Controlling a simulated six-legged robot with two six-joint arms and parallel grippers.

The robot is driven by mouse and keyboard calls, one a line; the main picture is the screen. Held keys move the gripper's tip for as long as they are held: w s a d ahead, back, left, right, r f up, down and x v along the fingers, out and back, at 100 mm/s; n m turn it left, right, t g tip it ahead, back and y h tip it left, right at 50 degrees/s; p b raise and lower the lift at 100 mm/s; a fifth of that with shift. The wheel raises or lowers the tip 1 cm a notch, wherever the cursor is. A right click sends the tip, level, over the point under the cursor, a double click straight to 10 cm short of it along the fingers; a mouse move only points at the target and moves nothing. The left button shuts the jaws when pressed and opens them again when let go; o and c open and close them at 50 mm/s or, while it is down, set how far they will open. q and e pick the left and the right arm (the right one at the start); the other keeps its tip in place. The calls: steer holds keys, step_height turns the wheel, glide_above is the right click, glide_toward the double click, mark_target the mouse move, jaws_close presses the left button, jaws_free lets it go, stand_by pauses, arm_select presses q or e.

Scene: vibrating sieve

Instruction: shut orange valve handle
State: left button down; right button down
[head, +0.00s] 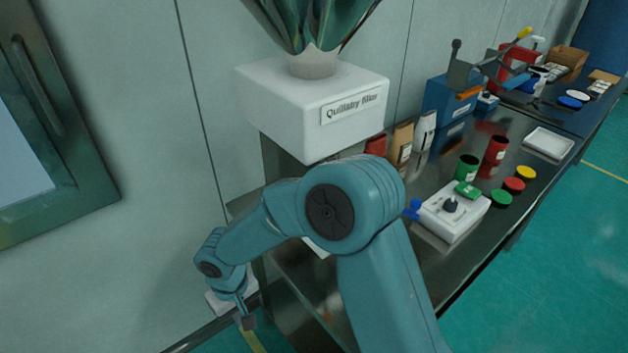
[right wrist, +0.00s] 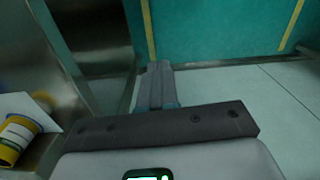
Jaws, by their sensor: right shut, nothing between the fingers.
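A small orange bar (head: 468,92) shows at the back right of the head view, low on a grey metal device (head: 462,72) by a blue box. It looks like the orange valve handle, but it is too small to tell how it is turned. My right gripper (head: 247,321) hangs at the lower left of the head view, far from the orange bar. In the right wrist view its fingers (right wrist: 157,84) are together and empty, pointing toward a teal surface. My left gripper is not in view.
The dark bench (head: 515,210) carries a white switch box (head: 452,218), several coloured caps, a green cup (head: 467,167), a red cup (head: 495,150) and a white tray (head: 548,144). A white block (head: 300,110) holds a plant. Clear teal floor (head: 575,260) lies at right.

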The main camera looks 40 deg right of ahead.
steer(key=d+r+m+h, duration=0.2)
steer(key=d+r, duration=0.2)
steer(key=r, duration=0.6)
steer(key=d+r+m+h, duration=0.2)
steer(key=d+r+h, duration=0.1)
steer(key=r, duration=0.8)
steer(key=d+r+m+h, duration=0.2)
steer(key=d+r, duration=0.3)
steer(key=r, duration=0.6)
steer(key=shift+w+d+m+t+p, duration=0.2)
steer(key=shift+m+t+p, duration=0.2)
steer(key=shift+m, duration=0.2)
steer(key=shift+f, duration=0.1)
steer(key=s+d+f+p, duration=0.1)
steer(key=d+f, duration=0.7)
steer(key=d, duration=0.1)
steer(key=shift+f+p, duration=0.25)
steer(key=shift+p, duration=0.15)
steer(key=shift+d, duration=0.1)
steer(key=shift+s, duration=0.2)
